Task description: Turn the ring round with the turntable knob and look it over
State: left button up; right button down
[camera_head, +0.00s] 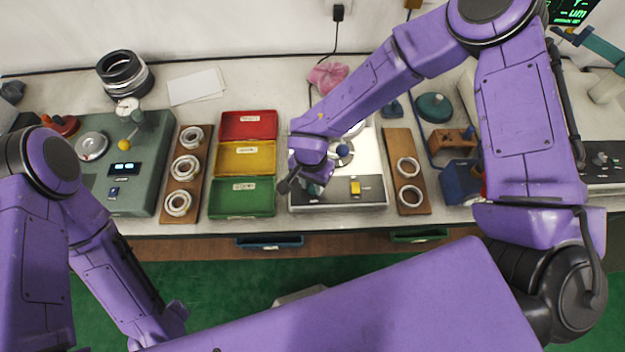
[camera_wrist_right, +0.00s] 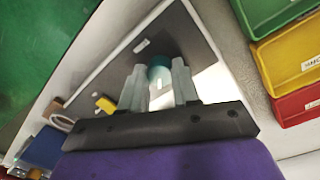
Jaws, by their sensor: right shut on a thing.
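My right gripper (camera_head: 305,186) is at the front left of the white inspection station (camera_head: 375,165). The right wrist view shows its two fingers (camera_wrist_right: 159,80) shut on a teal knob (camera_wrist_right: 158,70), which stands between them on the grey top. A round turntable part (camera_head: 345,157) with a blue ball (camera_head: 343,151) above it shows just beyond the gripper. My forearm covers part of it, so I cannot tell clearly whether a ring lies there. My left arm is low at the left, and its gripper is not in view.
A wooden board (camera_head: 181,204) left of the trays holds several pale rings. Another board (camera_head: 419,182) on the right holds two. Red (camera_head: 250,116), yellow (camera_head: 248,150) and green (camera_head: 249,184) trays stand left of the station. A yellow button (camera_head: 355,187) sits on its front.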

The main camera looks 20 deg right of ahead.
jog(key=shift+m+p, duration=0.45)
jog(key=shift+m, duration=1.35)
jog(key=c, duration=0.8)
grip_release()
jog(key=r, duration=0.3)
jog(key=r+b, duration=0.1)
jog(key=r, duration=0.6)
jog(key=shift+w+r, duration=0.25)
jog(key=shift+r, duration=0.05)
